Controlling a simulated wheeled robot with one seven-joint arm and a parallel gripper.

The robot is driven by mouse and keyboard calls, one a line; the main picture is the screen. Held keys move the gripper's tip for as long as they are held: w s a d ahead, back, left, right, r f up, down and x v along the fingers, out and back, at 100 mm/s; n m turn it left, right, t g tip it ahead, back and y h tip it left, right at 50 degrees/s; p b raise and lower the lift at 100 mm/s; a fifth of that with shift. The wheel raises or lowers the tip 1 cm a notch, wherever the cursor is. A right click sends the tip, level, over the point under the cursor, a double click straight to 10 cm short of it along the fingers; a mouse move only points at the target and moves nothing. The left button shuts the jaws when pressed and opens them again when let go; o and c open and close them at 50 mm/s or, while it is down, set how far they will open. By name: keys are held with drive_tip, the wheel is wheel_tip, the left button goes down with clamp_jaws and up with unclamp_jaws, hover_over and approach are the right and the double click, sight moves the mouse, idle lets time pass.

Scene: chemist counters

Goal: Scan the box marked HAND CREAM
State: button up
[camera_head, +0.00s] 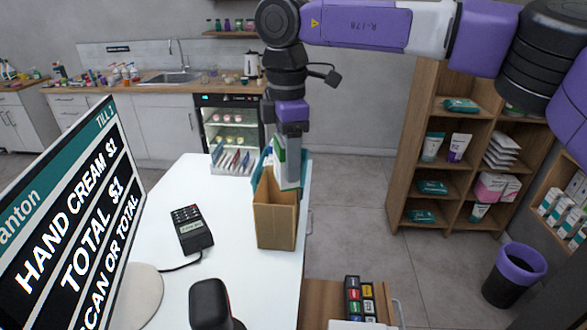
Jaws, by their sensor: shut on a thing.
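My gripper (289,170) points down at the brown paper bag (275,225) on the white counter. It is shut on a white and green box (279,150), seen only in part at the bag's open top. The till screen (75,215) at the left reads HAND CREAM $1, TOTAL $1 and SCAN OR TOTAL. A black device, which looks like a scanner (210,303), stands at the near edge of the view.
A card reader (192,229) with a cable lies on the white counter (180,275), left of the bag. A clear rack (233,160) of slim packs stands at the counter's far end. Wooden shelves (398,190) and a bin (513,275) are at the right. Floor between is clear.

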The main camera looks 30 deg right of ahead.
drive_tip(key=w+d+m+p, duration=0.3)
drive_tip(key=w+p, duration=0.3)
drive_tip(key=w, duration=0.4)
drive_tip(key=shift+w+m, duration=0.2)
drive_tip(key=shift+m, duration=0.5)
